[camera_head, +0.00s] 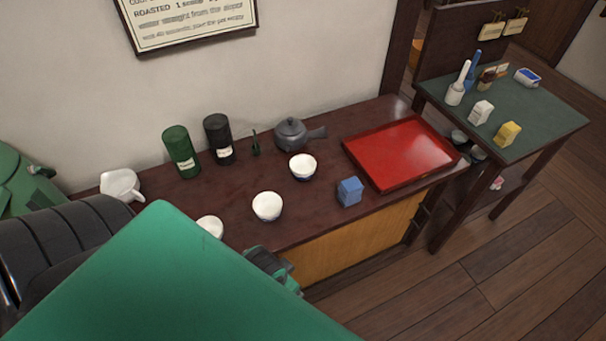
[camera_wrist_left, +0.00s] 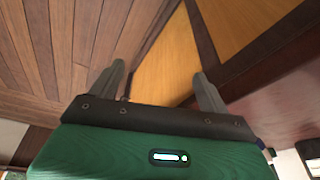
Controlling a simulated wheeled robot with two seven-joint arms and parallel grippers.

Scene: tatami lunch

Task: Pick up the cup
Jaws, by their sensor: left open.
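Three white cups stand upright on the dark red-brown counter (camera_head: 235,222). One cup (camera_head: 303,166) is in front of the grey teapot, one cup (camera_head: 267,206) is nearer the front edge, and one cup (camera_head: 210,226) is partly hidden behind my green left arm. My left gripper (camera_head: 272,266) shows at the counter's front edge, below the middle cup and apart from it, partly hidden by my arm. In the left wrist view its fingers (camera_wrist_left: 163,82) are spread and empty, facing the counter's wooden front panel and the floor. No cup shows clearly there. My right gripper is not in view.
On the counter are a grey teapot (camera_head: 291,134), a green canister (camera_head: 181,152), a black canister (camera_head: 219,139), a white spouted bowl (camera_head: 121,185), a blue box (camera_head: 349,192) and a red tray (camera_head: 380,179). A green-topped side table (camera_head: 540,112) stands right.

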